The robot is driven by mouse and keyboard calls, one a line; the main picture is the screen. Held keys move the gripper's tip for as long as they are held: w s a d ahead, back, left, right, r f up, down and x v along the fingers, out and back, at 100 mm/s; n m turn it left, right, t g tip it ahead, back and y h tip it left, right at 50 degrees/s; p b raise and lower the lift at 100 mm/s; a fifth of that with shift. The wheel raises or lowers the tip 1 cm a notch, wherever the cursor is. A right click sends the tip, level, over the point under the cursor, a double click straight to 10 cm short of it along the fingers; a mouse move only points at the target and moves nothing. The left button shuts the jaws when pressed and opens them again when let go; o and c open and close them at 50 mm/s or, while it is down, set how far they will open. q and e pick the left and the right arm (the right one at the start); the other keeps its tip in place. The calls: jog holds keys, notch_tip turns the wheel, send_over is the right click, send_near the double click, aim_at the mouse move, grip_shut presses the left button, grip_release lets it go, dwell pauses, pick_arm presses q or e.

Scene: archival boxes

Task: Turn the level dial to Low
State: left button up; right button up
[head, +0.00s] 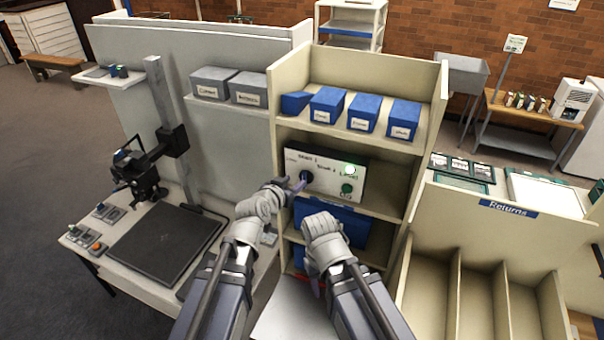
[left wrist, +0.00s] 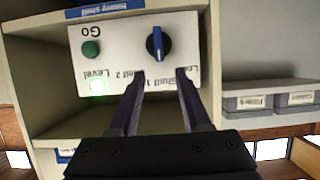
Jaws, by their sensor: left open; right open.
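The pale control panel (head: 327,172) stands on a shelf of the cream unit, with printed labels Low, Shelf 1, Shelf 2 and Level. Its black dial (left wrist: 158,43) has a blue bar, which stands near upright in the left wrist view, where the panel appears upside down. I cannot tell which end is the pointer. In the head view my left gripper partly hides the dial (head: 306,176). My left gripper (left wrist: 160,76) is open, its fingers spread just short of the dial, not gripping it. My right gripper (head: 318,288) is open and lower, before the lower shelves.
A green Go button (head: 347,188) and a lit green lamp (head: 350,170) sit on the panel's right. Blue boxes (head: 364,111) fill the shelf above. Another blue box (head: 331,218) lies below. A camera stand (head: 165,140) is at left; Returns compartments (head: 487,262) are at right.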

aim_at(303, 175)
pick_arm(q)
jog(key=b+x, duration=0.2)
jog(key=x, duration=0.5)
jog(key=shift+w+d+f+b, duration=0.2)
jog(key=shift+w+f+b, duration=0.05)
jog(key=shift+b, duration=0.1)
jog(key=shift+r, duration=0.1)
jog(key=shift+s, duration=0.1)
grip_shut()
